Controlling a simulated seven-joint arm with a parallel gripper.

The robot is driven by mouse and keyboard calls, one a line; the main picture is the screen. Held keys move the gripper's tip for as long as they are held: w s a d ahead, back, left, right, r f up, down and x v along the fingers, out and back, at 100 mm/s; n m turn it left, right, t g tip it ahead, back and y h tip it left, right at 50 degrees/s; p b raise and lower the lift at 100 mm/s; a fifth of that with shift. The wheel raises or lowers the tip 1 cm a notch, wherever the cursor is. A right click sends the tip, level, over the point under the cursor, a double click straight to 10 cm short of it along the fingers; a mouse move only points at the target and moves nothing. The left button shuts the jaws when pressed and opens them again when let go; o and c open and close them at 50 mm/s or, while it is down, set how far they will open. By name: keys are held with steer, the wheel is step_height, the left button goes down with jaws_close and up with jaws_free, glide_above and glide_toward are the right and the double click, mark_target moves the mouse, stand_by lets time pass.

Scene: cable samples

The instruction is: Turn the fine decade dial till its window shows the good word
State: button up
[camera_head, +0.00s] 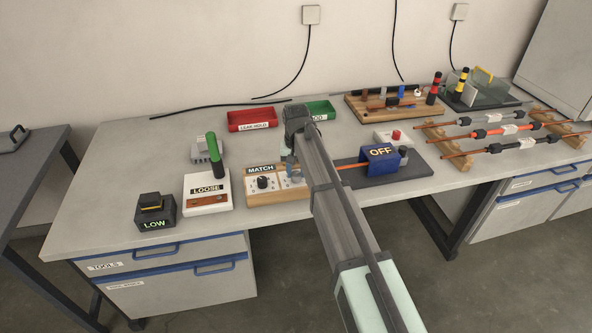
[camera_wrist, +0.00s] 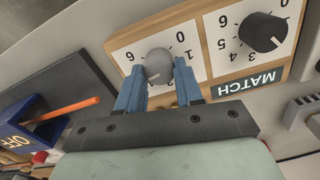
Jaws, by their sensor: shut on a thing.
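A wooden box (camera_head: 251,199) carries two dials on white numbered plates. A black dial (camera_head: 263,182) is at its left; it also shows at the right in the wrist view (camera_wrist: 263,32). A window reading MATCH (camera_head: 261,169) sits by the black dial and shows in the wrist view too (camera_wrist: 248,82). The other dial is grey (camera_wrist: 159,66). My gripper (camera_wrist: 160,78) has its blue fingers on either side of this grey dial, shut on it. In the head view my arm and gripper (camera_head: 291,170) hide most of that dial. I cannot tell from labels which dial is the fine one.
Left of the box are a white LOOSE unit (camera_head: 208,197) with a green handle and a dark LOW box (camera_head: 155,213). Close on the right is a blue OFF block (camera_head: 380,158) on a dark base. Red (camera_head: 253,120) and green (camera_head: 321,110) trays lie behind.

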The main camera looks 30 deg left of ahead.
mark_target(296, 173)
steer(key=o, duration=1)
steer(key=shift+o, duration=0.2)
step_height(296, 173, up, 14)
steer(key=shift+f, duration=0.1)
stand_by(0.5)
